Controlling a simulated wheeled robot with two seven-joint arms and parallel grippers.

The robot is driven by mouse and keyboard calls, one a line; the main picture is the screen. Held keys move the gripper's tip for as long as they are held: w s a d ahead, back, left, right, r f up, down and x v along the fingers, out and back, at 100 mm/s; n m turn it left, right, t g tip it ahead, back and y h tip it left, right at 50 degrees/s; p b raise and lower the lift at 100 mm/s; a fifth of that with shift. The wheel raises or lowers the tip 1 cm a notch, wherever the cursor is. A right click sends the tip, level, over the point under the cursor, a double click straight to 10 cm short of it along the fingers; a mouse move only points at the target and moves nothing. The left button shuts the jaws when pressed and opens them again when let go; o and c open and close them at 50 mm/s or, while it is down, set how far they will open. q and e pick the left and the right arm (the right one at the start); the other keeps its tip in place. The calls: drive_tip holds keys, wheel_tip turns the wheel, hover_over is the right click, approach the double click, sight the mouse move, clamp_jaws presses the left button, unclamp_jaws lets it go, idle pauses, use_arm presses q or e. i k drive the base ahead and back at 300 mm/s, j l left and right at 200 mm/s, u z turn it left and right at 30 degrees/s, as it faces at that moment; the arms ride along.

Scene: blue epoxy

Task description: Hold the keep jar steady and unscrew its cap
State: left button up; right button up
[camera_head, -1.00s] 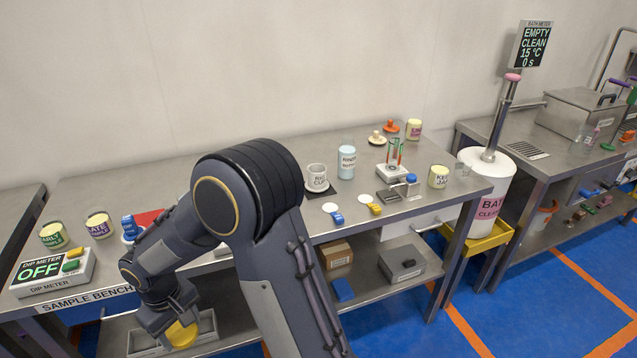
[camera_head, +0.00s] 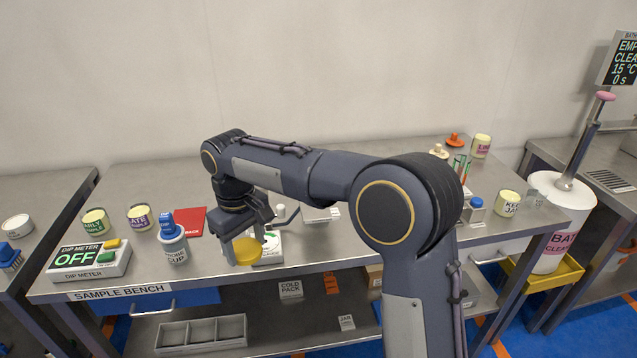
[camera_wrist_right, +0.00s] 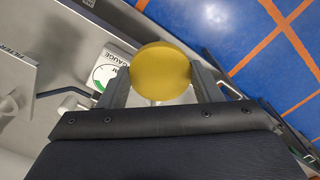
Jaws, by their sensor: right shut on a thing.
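The keep jar (camera_head: 508,203) stands upright near the right end of the sample bench, with a pale yellow top. I cannot tell whether that top is a cap. My right gripper (camera_head: 246,240) is shut on a yellow round cap (camera_head: 248,251), far to the left of the keep jar, by the bench's front edge. The yellow cap fills the space between the fingers in the right wrist view (camera_wrist_right: 160,72), and its underside is hidden. My left gripper is not in view.
My right arm hides part of the bench.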

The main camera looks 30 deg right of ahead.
sight(508, 198)
drive_tip(key=i+l, duration=0.9)
drive_tip(key=l, duration=0.2)
